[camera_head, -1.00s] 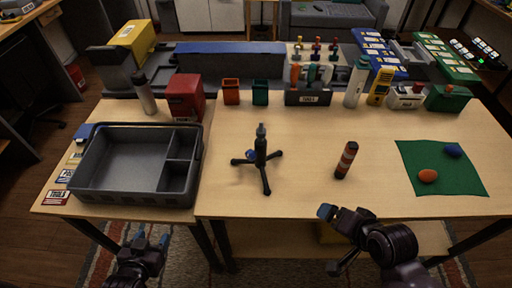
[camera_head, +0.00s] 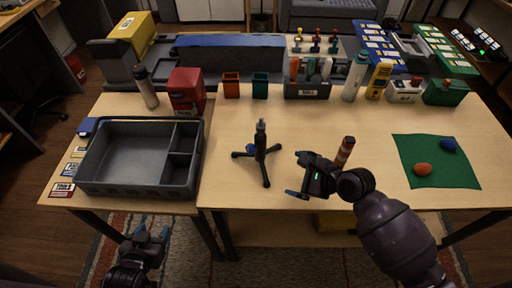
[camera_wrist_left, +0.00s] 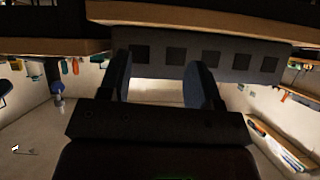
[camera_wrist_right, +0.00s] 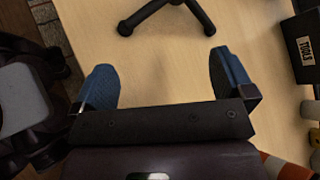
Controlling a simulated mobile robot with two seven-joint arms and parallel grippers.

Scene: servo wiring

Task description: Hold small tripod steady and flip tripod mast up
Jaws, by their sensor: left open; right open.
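The small black tripod (camera_head: 260,152) stands on the wooden table, its legs spread and its short mast pointing up in the head view. Two of its legs (camera_wrist_right: 165,12) show at the top of the right wrist view. My right gripper (camera_head: 298,176) is open and empty, just right of the tripod and apart from it. Its blue fingertips (camera_wrist_right: 165,75) point toward the tripod legs. My left gripper (camera_head: 150,236) is open and empty, low in front of the table, below the grey tray. The left wrist view, with its open fingers (camera_wrist_left: 165,75), does not show the tripod.
A grey divided tray (camera_head: 132,189) stands left of the tripod. An orange-and-black cylinder (camera_head: 345,150) stands right behind my right gripper. A green mat (camera_head: 440,178) with two egg-shaped objects lies at the right. A tool holder (camera_head: 307,91) and bins line the back.

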